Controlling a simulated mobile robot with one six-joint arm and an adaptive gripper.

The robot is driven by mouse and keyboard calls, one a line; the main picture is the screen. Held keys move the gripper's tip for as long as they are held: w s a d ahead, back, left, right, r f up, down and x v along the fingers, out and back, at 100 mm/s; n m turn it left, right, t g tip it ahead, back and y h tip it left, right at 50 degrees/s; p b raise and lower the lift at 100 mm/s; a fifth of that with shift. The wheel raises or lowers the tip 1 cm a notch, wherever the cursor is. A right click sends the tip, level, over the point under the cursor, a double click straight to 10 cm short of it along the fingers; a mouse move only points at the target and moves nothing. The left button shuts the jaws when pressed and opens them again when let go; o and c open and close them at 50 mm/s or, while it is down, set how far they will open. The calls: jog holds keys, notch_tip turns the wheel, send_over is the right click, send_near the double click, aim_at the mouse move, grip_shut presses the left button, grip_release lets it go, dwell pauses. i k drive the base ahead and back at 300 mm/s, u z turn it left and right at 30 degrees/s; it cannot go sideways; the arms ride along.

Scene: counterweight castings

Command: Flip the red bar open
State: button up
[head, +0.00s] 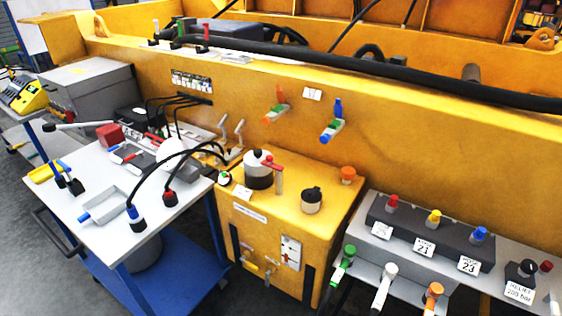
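Several red parts show, and I cannot tell for sure which one is the red bar. A red lever (273,164) sits at the dark-and-white cylinder (258,170) on the yellow cabinet, with a pale stem hanging below its end. An orange-red handle (281,93) with a green part stands on the yellow wall, tilted. Beside it is a blue-topped handle (338,107) of similar form. A small red upright lever (205,33) stands on the ledge at the top, near a green one. My gripper is not in view.
A white cart top (105,205) at left holds trays, a red block (110,134) and black cables. The yellow cabinet (320,215) stands in the middle. A grey panel (425,238) with coloured knobs is at right. A thick black hose (400,78) runs along the top.

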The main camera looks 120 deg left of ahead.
aim_at(268, 163)
jog(key=z, duration=0.65)
jog(key=k, duration=0.1)
jog(key=u, duration=2.8)
jog(key=k, duration=0.15)
jog(key=u, duration=2.2)
